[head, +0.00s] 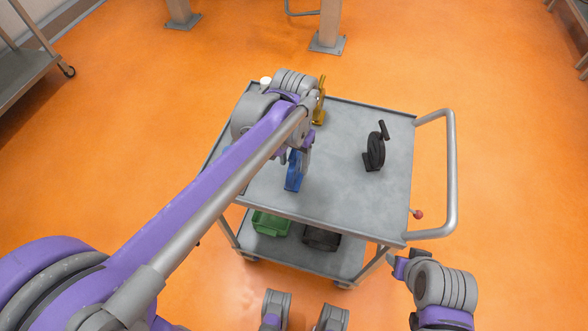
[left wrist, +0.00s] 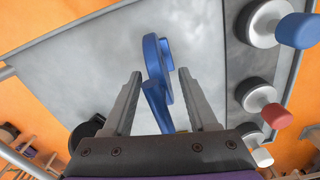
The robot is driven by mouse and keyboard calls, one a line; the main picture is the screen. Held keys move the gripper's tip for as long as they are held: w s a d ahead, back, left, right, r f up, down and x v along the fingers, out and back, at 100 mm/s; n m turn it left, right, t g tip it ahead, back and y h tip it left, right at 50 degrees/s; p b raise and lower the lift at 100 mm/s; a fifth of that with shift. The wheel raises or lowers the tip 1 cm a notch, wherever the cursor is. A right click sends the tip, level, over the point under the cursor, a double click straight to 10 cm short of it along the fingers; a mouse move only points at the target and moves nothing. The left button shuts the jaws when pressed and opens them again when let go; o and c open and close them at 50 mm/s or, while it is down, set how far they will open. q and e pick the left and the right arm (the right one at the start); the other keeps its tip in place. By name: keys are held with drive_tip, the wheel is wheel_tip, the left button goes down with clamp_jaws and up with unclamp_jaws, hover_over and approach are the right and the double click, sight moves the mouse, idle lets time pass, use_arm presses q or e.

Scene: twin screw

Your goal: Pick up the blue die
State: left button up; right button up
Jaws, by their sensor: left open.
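The blue die (head: 293,171) stands on the grey top of the cart (head: 335,190), partly hidden by my left arm in the head view. In the left wrist view the blue die (left wrist: 156,62) shows as a rounded disc with a long flat foot. My left gripper (head: 304,157) is above the cart top at the die. Its two fingers (left wrist: 160,76) are apart, one on each side of the blue die, with visible gaps. My right arm's end (head: 402,265) is low at the right, beside the cart, and its jaws are not clear.
A black die (head: 375,150) stands right of the blue one, and a yellow die (head: 320,108) behind it. Grey cylinders with blue (left wrist: 297,30), red (left wrist: 276,116) and white ends line the right in the wrist view. Green (head: 271,223) and dark bins sit on the lower shelf.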

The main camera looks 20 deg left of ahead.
use_arm(q)
clamp_jaws()
idle(0.3)
idle(1.1)
